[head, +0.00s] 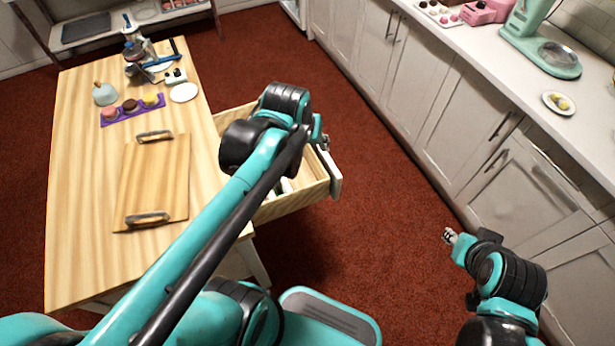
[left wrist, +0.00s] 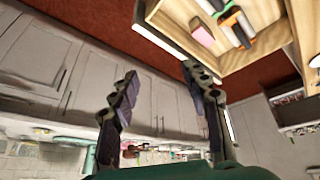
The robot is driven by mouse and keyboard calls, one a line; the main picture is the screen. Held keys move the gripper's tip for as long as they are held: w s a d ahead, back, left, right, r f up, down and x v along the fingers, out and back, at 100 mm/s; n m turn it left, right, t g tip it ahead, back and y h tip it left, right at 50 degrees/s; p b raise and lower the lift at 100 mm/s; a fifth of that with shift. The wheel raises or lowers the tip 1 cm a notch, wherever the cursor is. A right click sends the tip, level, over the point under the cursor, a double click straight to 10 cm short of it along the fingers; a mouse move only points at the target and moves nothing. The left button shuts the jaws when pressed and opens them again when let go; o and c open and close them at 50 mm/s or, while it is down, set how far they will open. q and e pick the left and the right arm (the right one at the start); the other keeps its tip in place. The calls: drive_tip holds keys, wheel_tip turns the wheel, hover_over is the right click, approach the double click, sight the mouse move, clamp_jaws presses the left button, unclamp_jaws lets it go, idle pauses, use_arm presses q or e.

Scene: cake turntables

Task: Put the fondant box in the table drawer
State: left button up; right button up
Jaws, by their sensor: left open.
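The table drawer (head: 270,208) is pulled open on the right side of the wooden table. It also shows at the top of the left wrist view (left wrist: 243,67). In it lie a small pink block (left wrist: 201,31), which may be the fondant box though I cannot tell, and several slim items with white, green, orange and dark parts. My left gripper (left wrist: 160,74) is open and empty, outside the drawer near its front; in the head view my arm hides most of it. My right gripper (head: 449,236) is over the floor at right, away from the drawer; its jaw state is unclear.
On the wooden table (head: 75,210) are a board with two handles (head: 155,180), a purple tray (head: 125,118) of sweets, a white plate (head: 184,92) and a stand. White cabinets (head: 430,100) line the right. Red floor lies clear between.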

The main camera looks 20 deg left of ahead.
use_arm(q)
drive_tip(key=s+d+f+m+t, duration=0.1)
drive_tip(key=s+d+f+m, duration=0.1)
drive_tip(key=s, duration=0.6)
drive_tip(key=shift+d+f+t, duration=0.3)
drive_tip(key=shift+d+t, duration=0.1)
drive_tip(key=shift+d, duration=0.25)
drive_tip(key=shift+s, duration=0.1)
